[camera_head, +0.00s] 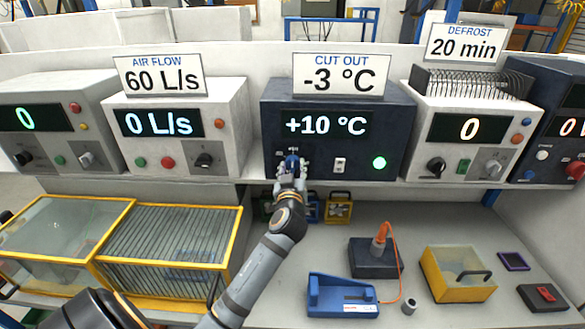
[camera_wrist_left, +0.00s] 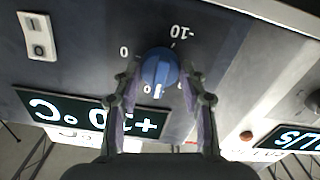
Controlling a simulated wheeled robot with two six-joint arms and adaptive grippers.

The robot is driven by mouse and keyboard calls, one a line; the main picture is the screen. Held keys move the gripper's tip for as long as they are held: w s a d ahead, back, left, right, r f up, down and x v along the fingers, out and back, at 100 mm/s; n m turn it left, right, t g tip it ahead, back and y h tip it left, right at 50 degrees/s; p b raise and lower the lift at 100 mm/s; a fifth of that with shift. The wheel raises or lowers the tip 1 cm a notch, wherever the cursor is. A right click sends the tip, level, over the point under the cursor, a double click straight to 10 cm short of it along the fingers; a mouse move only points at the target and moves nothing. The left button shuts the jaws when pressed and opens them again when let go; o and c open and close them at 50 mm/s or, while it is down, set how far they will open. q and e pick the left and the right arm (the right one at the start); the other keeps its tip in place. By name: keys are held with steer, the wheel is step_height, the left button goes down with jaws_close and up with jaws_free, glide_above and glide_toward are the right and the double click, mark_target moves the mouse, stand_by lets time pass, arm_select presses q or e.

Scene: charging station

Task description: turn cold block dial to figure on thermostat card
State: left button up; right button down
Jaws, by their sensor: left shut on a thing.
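The dark cold block unit (camera_head: 392,130) stands mid-shelf with a lit display (camera_head: 325,124) reading +10 °C. The thermostat card (camera_head: 341,75) above it reads CUT OUT -3 °C. The blue dial (camera_wrist_left: 158,68) is on the unit's front, below the display, and has a white pointer mark. In the left wrist view the panel appears upside down, with figures including 0 and -10 around the dial. My left gripper (camera_head: 291,166) is at the dial, its fingers (camera_wrist_left: 158,84) shut on the dial's sides. The fingers hide part of the scale. My right gripper is not in view.
The air flow unit (camera_head: 228,120) stands left and the defrost unit (camera_head: 468,158) right.

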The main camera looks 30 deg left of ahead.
arm_select(q)
steer(key=c, duration=0.3)
steer(key=shift+m, duration=1.6)
steer(key=m, duration=0.3)
steer(key=shift+r+m, duration=0.1)
steer(key=shift+m, duration=0.2)
steer(key=m+p, duration=0.2)
steer(key=m, duration=0.3)
steer(key=m+p, duration=0.1)
steer(key=m, duration=0.3)
steer(key=shift+p, duration=0.3)
steer(key=m+p, duration=0.2)
steer(key=m, duration=0.1)
steer(key=shift+m, duration=0.3)
steer(key=m+p, duration=0.2)
steer(key=m, duration=0.2)
steer(key=shift+m, duration=0.3)
steer(key=shift+m+p, duration=0.45)
steer(key=shift+m, duration=0.35)
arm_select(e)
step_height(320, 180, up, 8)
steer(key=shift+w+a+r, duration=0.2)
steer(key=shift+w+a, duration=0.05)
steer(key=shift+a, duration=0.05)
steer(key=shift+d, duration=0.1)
